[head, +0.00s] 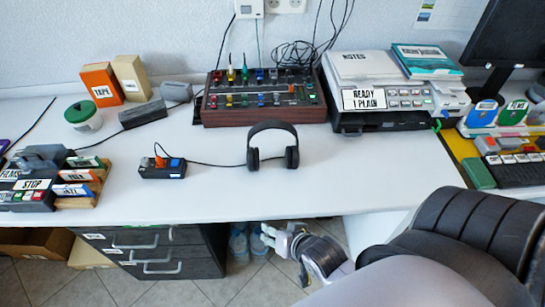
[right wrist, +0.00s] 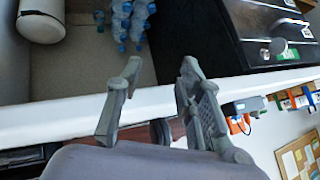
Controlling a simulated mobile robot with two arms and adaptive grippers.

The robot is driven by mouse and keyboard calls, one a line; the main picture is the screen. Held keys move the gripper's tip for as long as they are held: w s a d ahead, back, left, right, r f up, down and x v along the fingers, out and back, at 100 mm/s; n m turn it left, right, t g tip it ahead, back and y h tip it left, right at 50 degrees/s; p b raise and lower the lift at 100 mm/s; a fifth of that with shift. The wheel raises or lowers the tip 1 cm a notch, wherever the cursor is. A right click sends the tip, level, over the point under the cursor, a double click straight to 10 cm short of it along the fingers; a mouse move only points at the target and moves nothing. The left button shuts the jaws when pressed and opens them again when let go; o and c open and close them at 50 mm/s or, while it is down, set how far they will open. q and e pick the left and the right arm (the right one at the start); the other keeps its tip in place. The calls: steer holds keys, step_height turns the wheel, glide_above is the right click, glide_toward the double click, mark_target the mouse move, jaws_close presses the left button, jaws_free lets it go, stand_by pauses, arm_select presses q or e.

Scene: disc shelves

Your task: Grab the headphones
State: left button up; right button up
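The black headphones (head: 272,146) stand upright on the white desk near its middle, band on top and ear cups down. My right gripper (head: 284,250) is in front of the desk's front edge, apart from the headphones and nearer to me. In the right wrist view its two fingers (right wrist: 160,70) are spread wide with nothing held between them. A dark rounded piece (right wrist: 160,131) shows low between the fingers there; it may be part of the headphones, mostly hidden. My left gripper is in neither view.
A black power strip (head: 162,167) with an orange plug lies left of the headphones; its cable runs towards them. A mixer (head: 262,98) stands behind, and a dark machine (head: 380,120) at back right. Drawers (head: 150,252) are under the desk. The desk front around the headphones is clear.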

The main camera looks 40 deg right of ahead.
step_height(320, 180, up, 8)
steer(key=w+d+m+t+b, duration=0.1)
steer(key=d+m+t, duration=0.2)
steer(key=m, duration=0.1)
steer(key=m+t+h, duration=0.4)
steer(key=m+t, duration=0.2)
steer(key=m, duration=0.4)
glide_toward(273, 123)
steer(key=p+x, duration=0.1)
steer(key=x, duration=0.3)
steer(key=shift+w+f+p, duration=0.2)
steer(key=shift+p, duration=0.1)
steer(key=x, duration=0.5)
steer(key=shift+w+d+f+p, duration=0.15)
steer(key=shift+w+p, duration=0.25)
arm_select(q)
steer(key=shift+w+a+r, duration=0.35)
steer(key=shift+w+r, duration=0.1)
arm_select(e)
steer(key=shift+s, duration=0.1)
steer(key=shift+c, duration=0.4)
jaws_close()
